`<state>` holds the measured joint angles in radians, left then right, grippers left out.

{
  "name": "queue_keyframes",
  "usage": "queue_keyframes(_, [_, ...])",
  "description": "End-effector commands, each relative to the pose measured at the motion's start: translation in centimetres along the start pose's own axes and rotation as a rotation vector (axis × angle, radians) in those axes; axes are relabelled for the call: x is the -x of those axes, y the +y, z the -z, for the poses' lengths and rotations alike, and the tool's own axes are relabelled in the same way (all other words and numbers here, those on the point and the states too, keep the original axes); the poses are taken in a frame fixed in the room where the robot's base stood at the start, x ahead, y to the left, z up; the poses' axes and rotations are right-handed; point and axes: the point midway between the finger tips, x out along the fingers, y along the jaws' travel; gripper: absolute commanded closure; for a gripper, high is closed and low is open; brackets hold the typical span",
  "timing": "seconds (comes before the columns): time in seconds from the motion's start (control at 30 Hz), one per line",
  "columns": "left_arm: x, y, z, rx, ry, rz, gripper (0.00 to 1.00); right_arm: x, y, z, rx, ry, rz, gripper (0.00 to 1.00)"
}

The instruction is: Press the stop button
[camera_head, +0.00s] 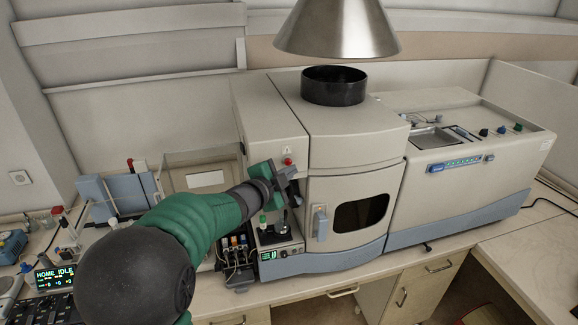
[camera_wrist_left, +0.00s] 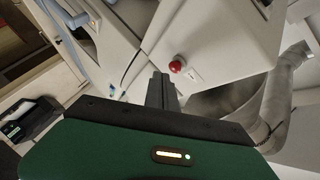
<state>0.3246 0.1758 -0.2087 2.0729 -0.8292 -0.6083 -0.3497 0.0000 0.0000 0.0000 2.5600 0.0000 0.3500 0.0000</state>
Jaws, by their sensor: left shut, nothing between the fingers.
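The stop button is a small red round button (camera_head: 289,162) on the front face of the beige spectrometer (camera_head: 345,137), above its lower door. It also shows in the left wrist view as a red dome (camera_wrist_left: 177,66), close to the right of the fingertips. My left gripper (camera_head: 292,174) is shut and empty, just below the button in the head view. Its dark fingers (camera_wrist_left: 161,80) point toward the panel in the wrist view. I cannot tell for sure, but the fingertips look apart from the button. My right gripper is not in view.
A metal hood (camera_head: 338,28) hangs above a black ring (camera_head: 334,86) on the machine. A small green-display unit (camera_head: 277,252) and tubing stand under my left gripper. A display (camera_head: 55,275) sits at left.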

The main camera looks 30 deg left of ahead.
Motion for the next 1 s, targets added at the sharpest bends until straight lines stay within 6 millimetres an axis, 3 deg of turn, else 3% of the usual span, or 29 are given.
queue_keyframes(0.33, [0.2,0.3,0.2,0.0,0.002,0.0,1.0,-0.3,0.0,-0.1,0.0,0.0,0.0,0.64])
queue_keyframes(0.77, [3.1,2.5,2.4,-0.001,0.004,0.0,1.0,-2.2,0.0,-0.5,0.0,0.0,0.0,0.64])
queue_keyframes(1.0, [3.4,2.6,2.6,0.0,0.001,-0.002,1.0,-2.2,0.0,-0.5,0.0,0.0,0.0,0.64])
